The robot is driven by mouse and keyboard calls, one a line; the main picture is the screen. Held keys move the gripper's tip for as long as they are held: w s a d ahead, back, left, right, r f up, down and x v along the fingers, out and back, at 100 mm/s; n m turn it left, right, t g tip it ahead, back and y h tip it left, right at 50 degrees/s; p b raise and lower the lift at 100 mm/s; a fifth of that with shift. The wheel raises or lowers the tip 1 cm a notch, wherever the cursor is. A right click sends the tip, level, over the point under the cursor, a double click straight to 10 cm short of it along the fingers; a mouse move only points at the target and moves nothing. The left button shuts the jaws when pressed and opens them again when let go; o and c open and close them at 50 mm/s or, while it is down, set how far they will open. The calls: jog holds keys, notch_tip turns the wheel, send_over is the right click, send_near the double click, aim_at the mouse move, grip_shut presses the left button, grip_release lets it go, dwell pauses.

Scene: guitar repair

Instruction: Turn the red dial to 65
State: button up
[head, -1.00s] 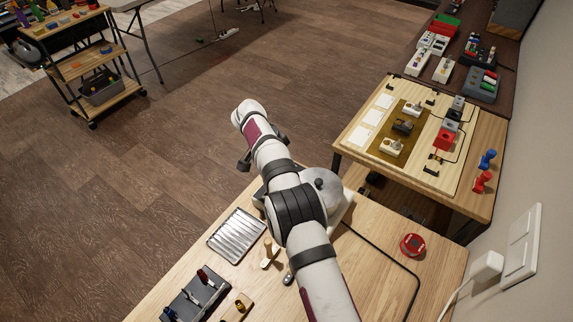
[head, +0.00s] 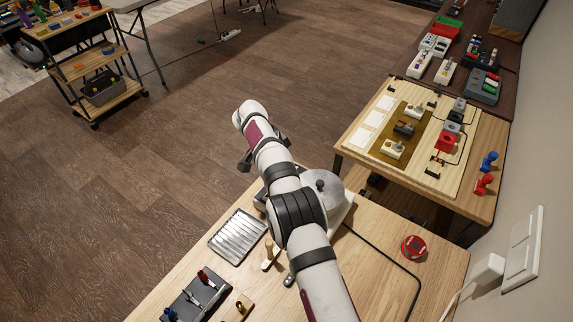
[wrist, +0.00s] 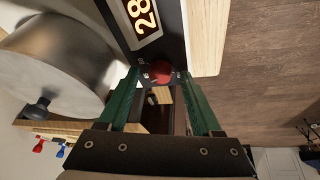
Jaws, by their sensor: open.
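The red dial (wrist: 158,72) shows in the wrist view on a dark panel, between the tips of my gripper's green fingers. My gripper (wrist: 160,77) is open, with a finger on either side of the dial. I cannot tell whether either finger touches it. A display (wrist: 143,17) beside the dial shows lit digits that read 28, turned sideways and close to the picture's top edge. In the head view my arm hides the dial, the display and my gripper.
A large metal cylinder (wrist: 50,65) stands close to the left of my gripper in the wrist view; its round top (head: 322,188) shows in the head view. A ridged metal tray (head: 238,237) and a round red object (head: 413,246) lie on the wooden table (head: 365,285).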

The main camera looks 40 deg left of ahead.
jog(key=v, duration=1.5)
jog(key=shift+r, duration=0.3)
jog(key=shift+s+a, duration=0.1)
jog(key=shift+s, duration=0.05)
